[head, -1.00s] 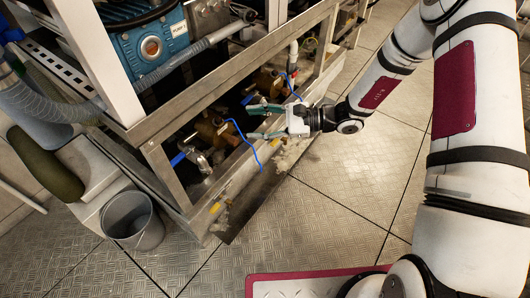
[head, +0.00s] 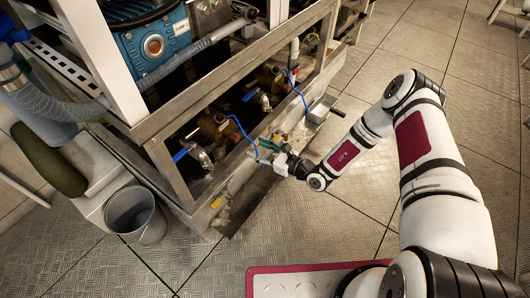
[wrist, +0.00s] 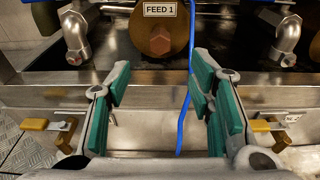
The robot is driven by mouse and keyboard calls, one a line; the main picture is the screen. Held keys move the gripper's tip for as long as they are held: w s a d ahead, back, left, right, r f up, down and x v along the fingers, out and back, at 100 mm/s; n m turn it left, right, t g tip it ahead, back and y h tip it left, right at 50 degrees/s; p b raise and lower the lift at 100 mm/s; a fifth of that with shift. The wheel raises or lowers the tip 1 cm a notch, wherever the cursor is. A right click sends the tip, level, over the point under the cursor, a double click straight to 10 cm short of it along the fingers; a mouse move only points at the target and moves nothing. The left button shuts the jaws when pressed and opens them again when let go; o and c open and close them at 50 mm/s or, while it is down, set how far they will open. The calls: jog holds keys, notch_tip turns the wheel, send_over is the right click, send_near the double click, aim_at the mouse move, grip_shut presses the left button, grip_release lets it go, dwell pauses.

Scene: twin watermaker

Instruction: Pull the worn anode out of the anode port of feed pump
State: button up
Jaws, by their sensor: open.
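The feed pump labelled FEED 1 (wrist: 160,9) is at the top centre of the wrist view. A round brown-bronze end with a hexagonal middle (wrist: 160,40) sits under the label; I cannot tell port from anode there. In the head view the brassy pump body (head: 212,125) is inside the steel frame. My gripper (wrist: 158,82) is open and empty, its green-padded fingers spread below and in front of the round end, apart from it. In the head view my gripper (head: 266,150) is just outside the frame's lower rail.
A blue cable (wrist: 187,85) hangs right of the pump, close to the right finger. Metal valves (wrist: 76,35) flank the pump. A steel rail (wrist: 150,97) runs below, with yellow-handled clamps (wrist: 35,124). A grey bucket (head: 134,215) stands left on the floor. Floor at right is open.

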aim_at(238, 139)
jog(key=b+x, duration=0.3)
jog(key=x, duration=0.8)
jog(key=shift+b, duration=0.4)
jog(key=shift+c, duration=0.3)
grip_shut()
jog(key=c, duration=0.7)
grip_release()
jog(key=shift+c, duration=0.2)
grip_shut()
jog(key=shift+s+d, duration=0.1)
jog(key=shift+f+p+v, duration=0.2)
jog(key=shift+p+v, duration=0.45)
jog(key=shift+v, duration=0.7)
jog(key=shift+f+p+v, duration=0.2)
jog(key=shift+p+v, duration=0.45)
jog(key=shift+v, duration=0.65)
